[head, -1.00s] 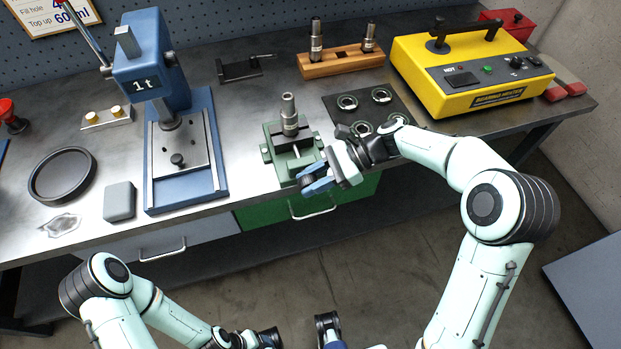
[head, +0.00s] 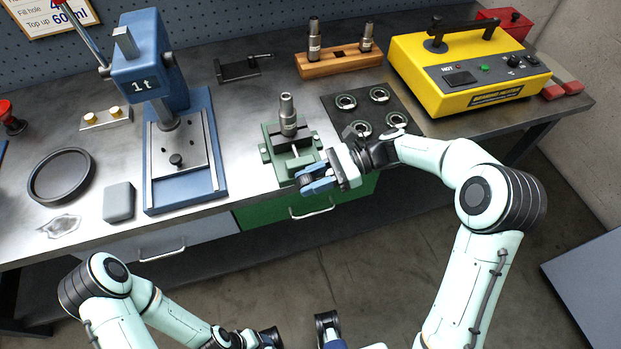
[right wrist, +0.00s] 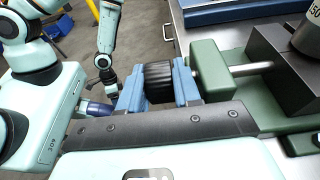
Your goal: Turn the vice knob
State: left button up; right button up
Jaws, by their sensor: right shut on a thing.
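The green vice (head: 272,157) stands at the front edge of the bench, with a stepped metal spindle (head: 288,115) upright in it. The vice's black ribbed knob (right wrist: 158,83) shows in the right wrist view, at the end of a metal screw from the green block (right wrist: 209,68). My right gripper (head: 314,181) is at the front of the vice. Its blue fingers (right wrist: 158,90) are shut on the knob, one on each side. In the head view the fingers mostly hide the knob. My left arm is low, in front of the bench; its gripper's jaws are unclear.
A blue press (head: 205,150) stands left of the vice. A dark mat (head: 335,103) with several bearing rings lies to the right, beside the yellow bearing heater (head: 420,60). A wooden block (head: 325,66) with two spindles is behind. A green drawer (head: 345,205) is below.

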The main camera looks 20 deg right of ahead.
jog(key=shift+d+f, duration=0.1)
jog(key=shift+f, duration=0.15)
dwell(0.5)
jog(key=o, duration=0.7)
jog(key=shift+r, duration=0.1)
jog(key=shift+d+r, duration=0.1)
jog(key=shift+d, duration=0.1)
jog(key=p+v, duration=0.1)
jog(key=v, duration=1.2)
